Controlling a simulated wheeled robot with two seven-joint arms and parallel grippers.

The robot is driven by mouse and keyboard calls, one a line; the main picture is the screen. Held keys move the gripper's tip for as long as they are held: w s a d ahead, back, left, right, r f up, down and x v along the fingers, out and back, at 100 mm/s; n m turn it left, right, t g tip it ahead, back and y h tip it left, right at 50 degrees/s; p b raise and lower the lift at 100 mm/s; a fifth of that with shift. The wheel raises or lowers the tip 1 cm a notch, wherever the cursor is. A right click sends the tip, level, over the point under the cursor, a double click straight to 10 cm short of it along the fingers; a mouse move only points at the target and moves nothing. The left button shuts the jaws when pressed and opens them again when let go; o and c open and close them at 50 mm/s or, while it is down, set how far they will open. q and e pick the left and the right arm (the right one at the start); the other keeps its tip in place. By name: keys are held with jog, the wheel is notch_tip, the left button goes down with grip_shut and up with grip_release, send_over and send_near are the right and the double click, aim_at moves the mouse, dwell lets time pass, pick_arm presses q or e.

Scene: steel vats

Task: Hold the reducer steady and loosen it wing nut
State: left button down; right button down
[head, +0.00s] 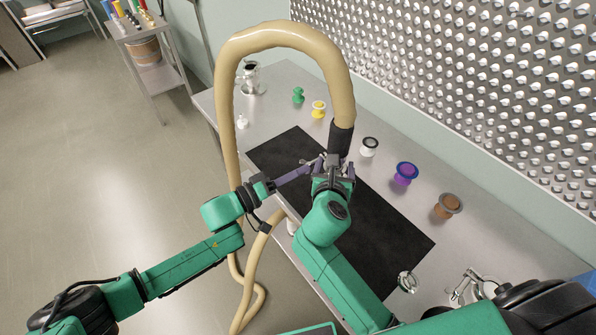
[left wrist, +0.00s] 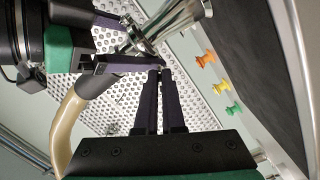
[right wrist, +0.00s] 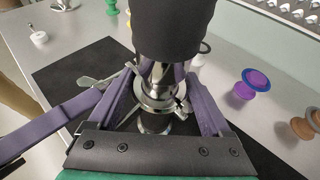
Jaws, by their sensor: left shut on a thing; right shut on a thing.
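The reducer (right wrist: 157,76) is a shiny metal fitting under the hose's black cuff (head: 342,140), with a clamp (right wrist: 158,100) around it. My right gripper (head: 334,170) is shut on the reducer, with its purple fingers on both sides of it in the right wrist view (right wrist: 157,92). The wing nut (right wrist: 92,82) is a small grey metal piece on the clamp's left side. My left gripper (left wrist: 157,72) reaches in from the left and is shut at the wing nut. Its fingertips partly hide the contact, and the metal clamp shows beside them in the left wrist view.
A beige hose (head: 285,32) arches above the table and hangs off its front side. A black mat (head: 385,230) lies below the grippers. White, purple (head: 406,173), brown (head: 448,205), yellow (head: 319,109) and green (head: 298,95) fittings stand behind it.

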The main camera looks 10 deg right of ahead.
pick_arm(q)
jog(key=shift+n, duration=2)
jog(key=c, duration=1)
grip_release()
jog(key=v, duration=1.2)
